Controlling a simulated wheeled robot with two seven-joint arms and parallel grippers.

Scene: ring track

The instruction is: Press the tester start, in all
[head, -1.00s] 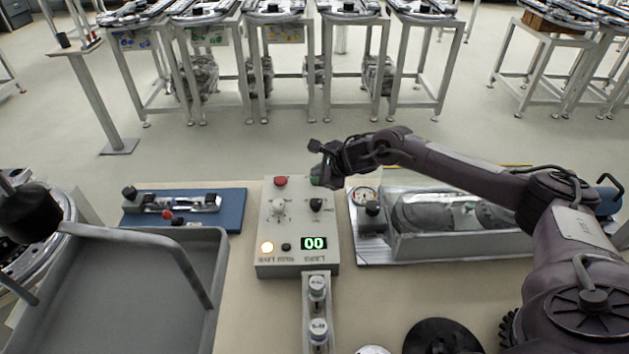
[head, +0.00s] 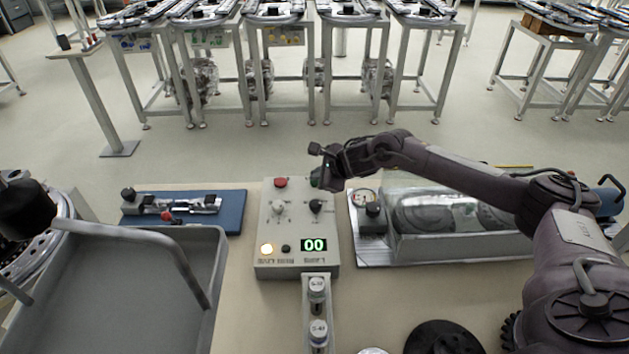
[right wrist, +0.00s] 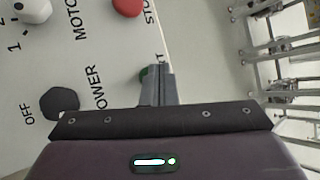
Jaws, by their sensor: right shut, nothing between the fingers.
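The tester is a pale box (head: 298,228) in the middle of the bench, with its lettering upside down in the head view. Its green start button (head: 315,182) is at the far right corner, mostly hidden by my right gripper (head: 324,183). In the right wrist view, the shut, empty fingertips (right wrist: 156,84) are at the green button (right wrist: 147,73), covering much of it. I cannot tell whether they touch it or press it. The red stop button (head: 281,183) is beside it. My left gripper is not seen.
The box also carries a white motor knob (head: 278,208) and a black power knob (head: 316,206). A clear-covered unit (head: 460,245) stands right of it, under my right arm. A blue fixture (head: 232,212) and a grey tray (head: 150,290) lie left.

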